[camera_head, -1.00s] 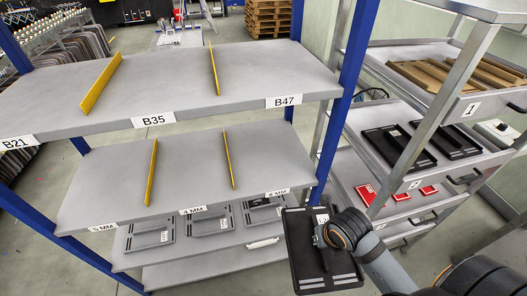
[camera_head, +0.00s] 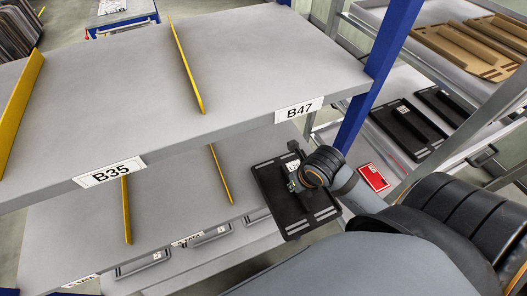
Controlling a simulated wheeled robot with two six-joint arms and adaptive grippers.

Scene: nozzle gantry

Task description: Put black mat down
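The black mat (camera_head: 292,216) is a dark rectangular plate with light stripes and a small white label. It hangs tilted in front of the shelf unit's right side, below the B47 label (camera_head: 299,109). My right gripper (camera_head: 294,181), on the arm coming in from the right, appears shut on the mat's middle. The gripper's wrist partly hides the fingers and the grip. My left gripper is not in view.
The grey upper shelf (camera_head: 120,95) has yellow dividers (camera_head: 187,65) and open bays. The lower shelf (camera_head: 170,190) lies beneath it. A blue post (camera_head: 379,75) stands right of the mat. The right rack holds black plates (camera_head: 408,130), a red item (camera_head: 373,177) and brown trays (camera_head: 455,50).

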